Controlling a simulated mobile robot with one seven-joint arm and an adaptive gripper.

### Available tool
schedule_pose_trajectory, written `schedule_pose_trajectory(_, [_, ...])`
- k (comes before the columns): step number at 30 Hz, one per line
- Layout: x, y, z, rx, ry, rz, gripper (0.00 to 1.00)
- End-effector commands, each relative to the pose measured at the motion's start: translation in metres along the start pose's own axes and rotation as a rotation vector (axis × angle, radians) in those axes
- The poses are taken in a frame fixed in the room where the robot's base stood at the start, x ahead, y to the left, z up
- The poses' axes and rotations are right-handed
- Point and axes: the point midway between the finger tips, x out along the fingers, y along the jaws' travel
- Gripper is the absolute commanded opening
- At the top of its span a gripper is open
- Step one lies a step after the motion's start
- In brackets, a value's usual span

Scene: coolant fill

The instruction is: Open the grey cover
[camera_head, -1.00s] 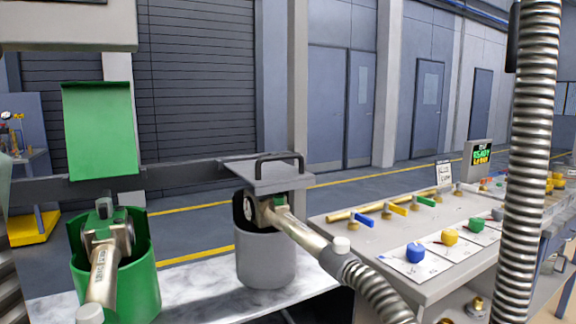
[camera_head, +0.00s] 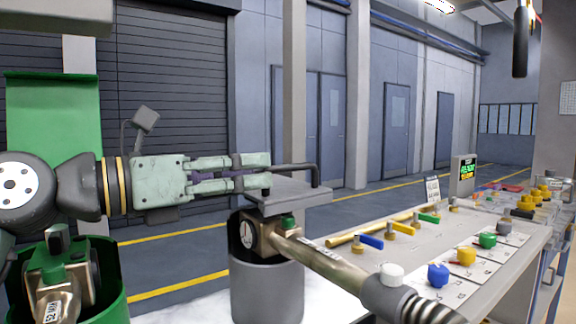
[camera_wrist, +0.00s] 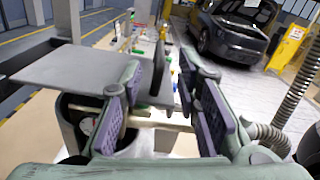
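The grey cover (camera_head: 292,196) is a flat lid lying roughly level over a grey round holder (camera_head: 268,290), with a dark bar handle (camera_head: 312,178) on top. A nozzle with a gauge (camera_head: 250,236) sits in the holder under the cover. My gripper (camera_head: 266,172) reaches in from the left at handle height, its fingertips by the handle's near end. In the wrist view its two purple-padded fingers (camera_wrist: 168,100) are spread apart. The dark handle (camera_wrist: 158,72) shows edge-on in the gap between them, and the cover (camera_wrist: 75,72) extends to the left. I see no contact with the handle.
A green holder (camera_head: 108,285) with its green lid (camera_head: 55,125) raised stands at the left. A bench (camera_head: 490,270) with coloured knobs and levers is at the right. The nozzle's hose (camera_head: 420,308) runs down towards it. A car (camera_wrist: 232,32) shows beyond in the wrist view.

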Motion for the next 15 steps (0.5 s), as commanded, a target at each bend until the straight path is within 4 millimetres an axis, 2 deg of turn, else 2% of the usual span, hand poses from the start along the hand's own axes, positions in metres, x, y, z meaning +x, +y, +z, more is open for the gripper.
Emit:
schedule_pose_trajectory(1, [0.012, -0.001, 0.002, 0.0, 0.004, -0.002, 0.3])
schedule_pose_trajectory(7, [0.048, -0.002, 0.002, 0.0, 0.002, -0.003, 0.3])
schedule_pose_trajectory(15, [0.073, -0.001, 0.001, 0.0, -0.001, -0.002, 0.3])
